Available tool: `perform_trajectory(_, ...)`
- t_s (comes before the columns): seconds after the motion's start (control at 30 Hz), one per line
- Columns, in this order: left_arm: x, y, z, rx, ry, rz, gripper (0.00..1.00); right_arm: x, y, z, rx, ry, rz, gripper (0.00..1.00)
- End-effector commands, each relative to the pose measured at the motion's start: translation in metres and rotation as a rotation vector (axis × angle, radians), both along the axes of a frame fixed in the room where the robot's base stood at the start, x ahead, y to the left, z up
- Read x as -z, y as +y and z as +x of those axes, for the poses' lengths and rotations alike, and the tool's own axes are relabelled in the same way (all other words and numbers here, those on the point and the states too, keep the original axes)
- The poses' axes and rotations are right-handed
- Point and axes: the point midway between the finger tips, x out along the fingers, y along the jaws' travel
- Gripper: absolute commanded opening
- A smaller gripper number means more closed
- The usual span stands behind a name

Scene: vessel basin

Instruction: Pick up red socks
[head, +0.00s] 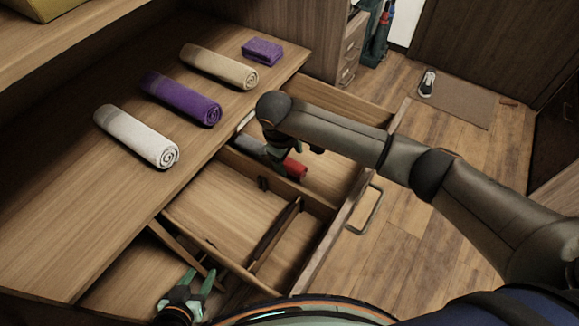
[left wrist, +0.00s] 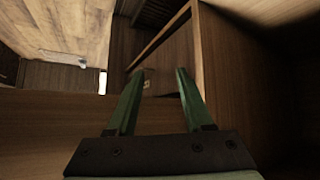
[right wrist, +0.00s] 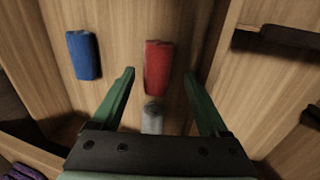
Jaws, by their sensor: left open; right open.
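The red socks (right wrist: 157,66) are a small rolled bundle lying on the floor of the open drawer's compartment. They also show in the head view (head: 295,169), partly covered by my right gripper (head: 283,150). My right gripper is open above them; in the right wrist view the red roll lies between the two fingertips (right wrist: 158,73), with nothing gripped. My left gripper (head: 195,280) is open and empty at the bottom of the head view, over the left end of the drawer. The left wrist view shows its two fingers (left wrist: 159,72) apart, with nothing between them.
A grey roll (right wrist: 152,117) and a blue roll (right wrist: 84,54) lie near the red socks. Wooden dividers (head: 277,232) split the drawer. White (head: 135,135), purple (head: 180,98) and beige (head: 218,66) towel rolls and a purple folded cloth (head: 262,50) are on the counter.

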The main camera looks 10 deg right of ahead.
Motion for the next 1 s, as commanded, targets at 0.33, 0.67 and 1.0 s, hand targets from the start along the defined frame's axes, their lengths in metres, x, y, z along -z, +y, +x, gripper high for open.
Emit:
perform_trajectory(0.33,0.008,-0.003,0.004,0.01,0.004,0.001,0.52,0.05,-0.009,0.008,-0.001,0.002,-0.002,0.78)
perform_trajectory(0.67,0.005,-0.003,0.008,0.011,-0.005,-0.001,0.52,0.052,-0.009,0.008,-0.001,0.001,-0.001,0.72)
perform_trajectory(1.0,0.006,-0.003,0.007,0.01,-0.004,-0.001,0.52,0.052,-0.009,0.008,-0.001,0.001,-0.001,0.34)
